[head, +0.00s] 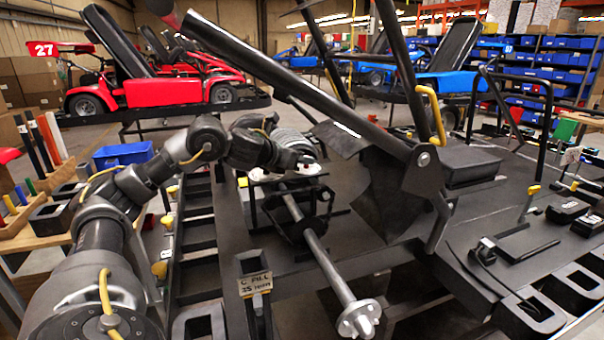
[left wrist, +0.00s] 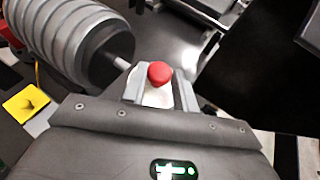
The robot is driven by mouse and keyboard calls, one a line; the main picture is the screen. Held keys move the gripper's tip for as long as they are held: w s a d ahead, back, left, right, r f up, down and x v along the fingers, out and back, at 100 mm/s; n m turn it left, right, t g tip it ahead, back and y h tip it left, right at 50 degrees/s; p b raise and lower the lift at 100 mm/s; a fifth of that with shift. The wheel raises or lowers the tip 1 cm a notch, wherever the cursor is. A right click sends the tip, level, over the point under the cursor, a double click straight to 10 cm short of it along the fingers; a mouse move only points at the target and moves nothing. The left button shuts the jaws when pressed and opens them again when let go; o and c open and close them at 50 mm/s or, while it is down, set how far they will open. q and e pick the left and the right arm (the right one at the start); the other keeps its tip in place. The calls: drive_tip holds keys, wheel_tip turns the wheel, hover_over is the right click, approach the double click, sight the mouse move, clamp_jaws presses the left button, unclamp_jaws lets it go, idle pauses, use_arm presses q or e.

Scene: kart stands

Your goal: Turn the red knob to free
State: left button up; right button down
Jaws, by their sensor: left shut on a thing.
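The red knob (left wrist: 160,73) shows in the left wrist view as a small rounded red cap. It sits between the two pale fingers of my left gripper (left wrist: 160,92), which is shut on it. In the head view my left arm reaches in from the left, and my left gripper (head: 303,160) is at the stand beside a ribbed grey cylinder (head: 290,143). The knob is too small there to read its turn position. My right gripper is not in view.
A long shaft (head: 316,245) with a hub runs forward below the gripper. A black steering column (head: 270,75) slants above it. A card sign (head: 255,284) stands in front. A red kart (head: 180,92) and a blue kart (head: 455,80) stand behind.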

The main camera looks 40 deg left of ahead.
use_arm(q)
drive_tip(key=shift+a+f+m+h+b, duration=0.15)
drive_tip(key=shift+m+h+b, duration=0.15)
drive_tip(key=shift+m+h, duration=0.4)
drive_tip(key=shift+h, duration=0.1)
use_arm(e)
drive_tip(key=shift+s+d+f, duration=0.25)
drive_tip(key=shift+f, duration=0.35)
use_arm(q)
drive_tip(key=o, duration=0.9)
drive_tip(key=shift+o, duration=0.2)
drive_tip(key=b+v, duration=0.1)
drive_tip(key=v, duration=0.2)
drive_tip(key=shift+a, duration=0.15)
drive_tip(key=b+v, duration=0.2)
drive_tip(key=v, duration=0.5)
drive_tip(key=shift+s+r, duration=0.35)
drive_tip(key=shift+r, duration=0.05)
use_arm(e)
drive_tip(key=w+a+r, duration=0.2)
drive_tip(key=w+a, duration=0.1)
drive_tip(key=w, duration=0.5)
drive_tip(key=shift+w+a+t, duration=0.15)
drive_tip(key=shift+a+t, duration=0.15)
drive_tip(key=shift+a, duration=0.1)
